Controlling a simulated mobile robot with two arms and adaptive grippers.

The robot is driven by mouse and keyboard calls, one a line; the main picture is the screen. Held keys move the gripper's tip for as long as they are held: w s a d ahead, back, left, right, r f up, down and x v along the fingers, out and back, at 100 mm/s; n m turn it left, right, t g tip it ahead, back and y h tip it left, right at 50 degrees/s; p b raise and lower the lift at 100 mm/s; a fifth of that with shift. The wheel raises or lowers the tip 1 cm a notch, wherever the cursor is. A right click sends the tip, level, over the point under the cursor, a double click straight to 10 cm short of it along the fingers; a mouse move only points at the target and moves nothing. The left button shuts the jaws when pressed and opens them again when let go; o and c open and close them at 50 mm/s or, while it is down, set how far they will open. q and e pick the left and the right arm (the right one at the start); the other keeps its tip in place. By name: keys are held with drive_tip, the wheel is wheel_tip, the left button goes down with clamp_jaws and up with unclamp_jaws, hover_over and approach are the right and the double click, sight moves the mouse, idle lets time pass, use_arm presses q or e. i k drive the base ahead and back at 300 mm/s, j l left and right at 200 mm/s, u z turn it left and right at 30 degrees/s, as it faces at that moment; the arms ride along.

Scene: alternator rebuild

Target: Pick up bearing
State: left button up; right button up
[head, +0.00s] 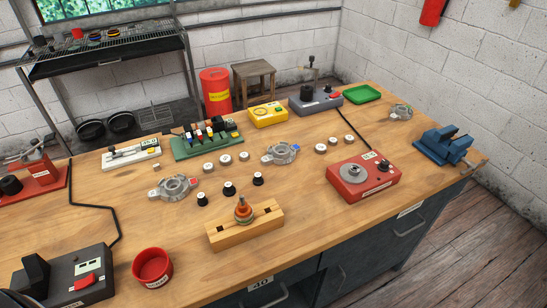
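Small pale ring-shaped parts that look like bearings lie on the wooden table in two groups of three. The left group holds a bearing (208,167), a second bearing (225,159) and a third bearing (243,156). The right group holds a bearing (320,148), another bearing (333,142) and another bearing (348,139). Three small black-bodied parts with light tops, such as this one (229,188), stand in front of the left group; I cannot tell what they are. Neither of my grippers is in view.
Grey housings (173,187) (281,153) lie beside the groups. A wooden block (245,229) holds a copper-coloured rotor (243,210) in front. A red tester (363,179), blue vise (443,144), red bowl (152,266) and green tray (362,94) stand around. The front right tabletop is clear.

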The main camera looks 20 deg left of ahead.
sight(354, 170)
drive_tip(key=i+l+u, duration=0.8)
drive_tip(key=l+u, duration=0.2)
drive_tip(key=l, duration=0.2)
drive_tip(key=i+l, duration=0.1)
drive_tip(key=l, duration=0.2)
drive_tip(key=u, duration=1.25)
